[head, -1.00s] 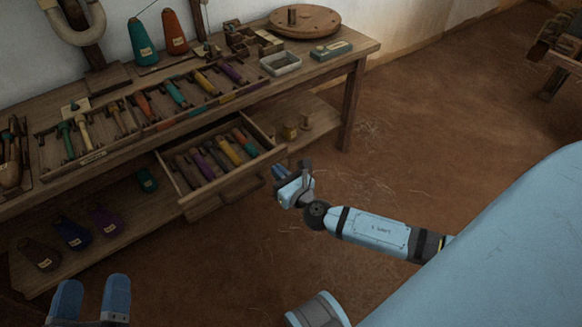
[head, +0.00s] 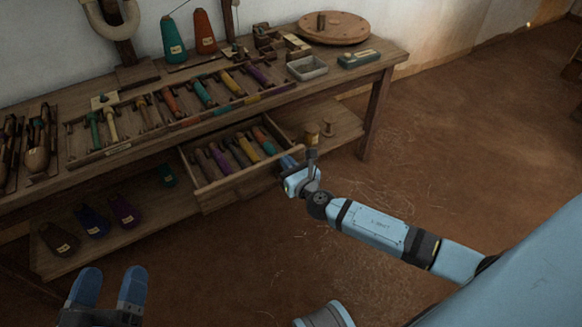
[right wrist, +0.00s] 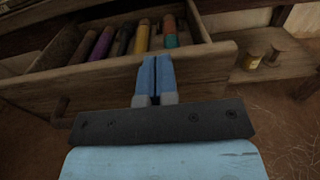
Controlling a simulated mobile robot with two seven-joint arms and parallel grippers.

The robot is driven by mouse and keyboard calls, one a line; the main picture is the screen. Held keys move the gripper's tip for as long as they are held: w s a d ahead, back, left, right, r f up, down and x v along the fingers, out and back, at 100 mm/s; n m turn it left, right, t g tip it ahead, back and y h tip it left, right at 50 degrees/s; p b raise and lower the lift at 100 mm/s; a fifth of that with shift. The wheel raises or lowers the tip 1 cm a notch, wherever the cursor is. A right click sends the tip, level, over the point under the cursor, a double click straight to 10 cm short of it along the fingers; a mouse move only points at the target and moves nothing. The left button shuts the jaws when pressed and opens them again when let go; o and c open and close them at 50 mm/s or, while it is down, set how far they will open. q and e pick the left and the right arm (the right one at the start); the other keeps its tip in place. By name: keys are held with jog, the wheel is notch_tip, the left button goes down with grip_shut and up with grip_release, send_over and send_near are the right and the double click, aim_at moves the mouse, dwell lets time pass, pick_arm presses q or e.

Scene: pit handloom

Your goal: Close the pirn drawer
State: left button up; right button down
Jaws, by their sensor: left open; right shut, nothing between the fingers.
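The pirn drawer (head: 240,190) is partly open below the bench top, with several coloured pirns inside. It also shows in the right wrist view (right wrist: 85,82), where its front board runs across the picture. My right gripper (head: 288,163) is shut and empty at the right end of the drawer front. In the right wrist view its blue fingertips (right wrist: 155,62) are pressed together and overlap the top of the front board; they look in contact with it. My left gripper (head: 110,285) is open and empty at the lower left, away from the bench.
The wooden bench (head: 375,75) carries a rack of coloured pirns, cones, a grey tray (head: 307,67) and a round wooden disc (head: 333,27). The floor in front is clear.

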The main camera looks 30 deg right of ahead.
jog(key=w+b, duration=0.1)
jog(key=w, duration=0.4)
jog(key=w+b, duration=0.1)
jog(key=w, duration=0.9)
jog(key=shift+w+a+b, duration=0.3)
jog(key=shift+b, duration=0.1)
jog(key=shift+w, duration=0.65)
pick_arm(q)
notch_tip(320, 180, down, 5)
jog(key=shift+d+g, duration=0.15)
jog(key=shift+g, duration=0.85)
jog(key=shift+r, duration=0.1)
